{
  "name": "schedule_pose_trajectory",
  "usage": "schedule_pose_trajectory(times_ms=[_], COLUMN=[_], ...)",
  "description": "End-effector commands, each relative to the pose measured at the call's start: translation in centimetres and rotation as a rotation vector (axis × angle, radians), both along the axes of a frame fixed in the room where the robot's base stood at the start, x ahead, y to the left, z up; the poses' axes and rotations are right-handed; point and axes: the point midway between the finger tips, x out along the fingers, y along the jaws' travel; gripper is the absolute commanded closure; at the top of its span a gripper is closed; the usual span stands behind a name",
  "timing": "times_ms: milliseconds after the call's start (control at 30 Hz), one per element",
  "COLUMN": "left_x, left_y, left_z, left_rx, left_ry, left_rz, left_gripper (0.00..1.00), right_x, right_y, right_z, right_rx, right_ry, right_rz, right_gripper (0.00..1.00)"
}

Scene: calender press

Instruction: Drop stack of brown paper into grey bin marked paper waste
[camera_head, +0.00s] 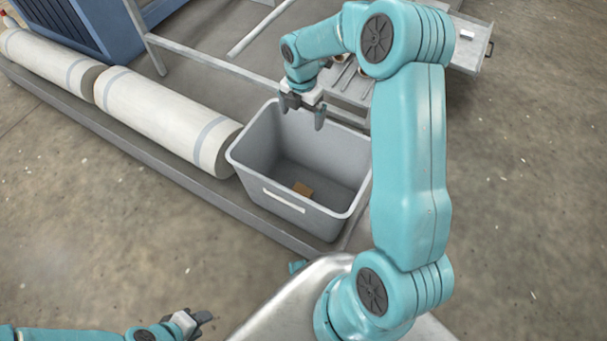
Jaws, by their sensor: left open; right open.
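The grey bin (250,167) stands open on a low platform in the middle of the head view, with a pale label on its near wall. My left gripper (204,320) is open and empty at the bottom left, low and well apart from the bin. The label's wording is too small to read.
Two large white rolls (160,115) lie along the platform (140,150), left of the bin. A grey metal frame (205,62) and a blue machine (85,25) stand behind. A drawer or tray (470,45) is at the top right. Bare concrete floor lies left and right.

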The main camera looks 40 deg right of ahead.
Motion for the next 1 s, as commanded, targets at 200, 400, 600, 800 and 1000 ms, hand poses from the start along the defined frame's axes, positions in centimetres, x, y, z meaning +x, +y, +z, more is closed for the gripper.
schedule_pose_trajectory(times_ms=[200, 400, 600, 800, 1000], left_x=[0.0, 0.0, 0.0, 0.0, 0.0], left_y=[0.0, 0.0, 0.0, 0.0, 0.0], left_z=[0.7, 0.8, 0.8, 0.8, 0.8], left_rx=[0.0, 0.0, 0.0, 0.0, 0.0], left_ry=[0.0, 0.0, 0.0, 0.0, 0.0], left_rz=[0.0, 0.0, 0.0, 0.0, 0.0], left_gripper=[0.6, 0.6, 0.6, 0.6, 0.6], right_x=[0.0, 0.0, 0.0, 0.0, -0.1], right_y=[0.0, 0.0, 0.0, 0.0, 0.0], right_z=[3.5, 4.2, 4.2, 4.2, 4.2], right_rx=[-0.001, 0.0, 0.0, 0.0, 0.0], right_ry=[-0.001, 0.0, 0.0, 0.0, 0.0], right_rz=[-0.001, 0.0, 0.0, 0.0, 0.0], right_gripper=[0.0, 0.0, 0.0, 0.0, 0.0])
